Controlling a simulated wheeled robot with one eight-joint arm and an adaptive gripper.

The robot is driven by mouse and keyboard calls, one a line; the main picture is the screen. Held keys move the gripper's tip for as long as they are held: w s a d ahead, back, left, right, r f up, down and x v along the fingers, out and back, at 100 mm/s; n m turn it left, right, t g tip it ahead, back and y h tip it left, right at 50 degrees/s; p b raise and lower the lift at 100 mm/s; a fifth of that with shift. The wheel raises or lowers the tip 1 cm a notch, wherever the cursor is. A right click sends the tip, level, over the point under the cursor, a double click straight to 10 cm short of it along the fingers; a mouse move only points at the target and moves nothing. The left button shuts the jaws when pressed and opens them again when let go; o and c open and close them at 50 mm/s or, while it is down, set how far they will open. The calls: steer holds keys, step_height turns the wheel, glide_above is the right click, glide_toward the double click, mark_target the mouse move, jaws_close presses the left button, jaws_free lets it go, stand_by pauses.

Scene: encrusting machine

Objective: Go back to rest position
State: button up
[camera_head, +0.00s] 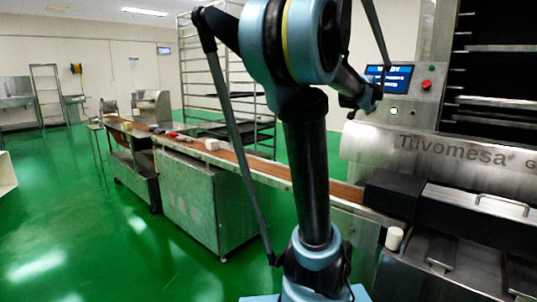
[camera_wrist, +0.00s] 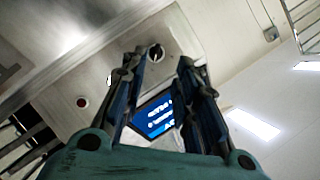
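My gripper (camera_head: 370,97) is at the end of my raised arm, in front of the machine's control panel in the head view; its fingers are small and partly hidden there. In the wrist view my gripper (camera_wrist: 160,60) has its two fingers spread apart, with nothing between them. The panel's blue screen (camera_head: 398,78) is behind the gripper; it also shows between the fingers in the wrist view (camera_wrist: 154,118), tilted. A red button (camera_head: 427,85) and a pale round knob (camera_head: 394,111) are on the panel. Contact between fingers and panel cannot be told.
The steel machine (camera_head: 365,146), lettered "Tuvomesa", fills the right side. A long brown conveyor (camera_head: 240,157) runs from it to the back left, with small items on it. A tall wire rack (camera_head: 203,65) stands behind. The green floor (camera_head: 75,225) at left is clear.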

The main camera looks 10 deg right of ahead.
steer(key=s+a+f+n+g+y, duration=0.25)
steer(key=s+a+f+n, duration=0.2)
steer(key=a+f, duration=0.65)
steer(key=s+a+f+n+g+y, duration=0.2)
steer(key=s+a+f+n+y, duration=0.35)
steer(key=a, duration=0.85)
steer(key=s+a+f+n+g, duration=0.3)
steer(key=s+a+f, duration=0.1)
steer(key=s+f, duration=0.6)
steer(key=s+a+f+n+g, duration=0.2)
steer(key=s+a+f, duration=0.3)
steer(key=s+f, duration=0.5)
steer(key=shift+s+a+n+g, duration=0.2)
steer(key=shift+s+n+g, duration=0.25)
steer(key=shift+s, duration=0.3)
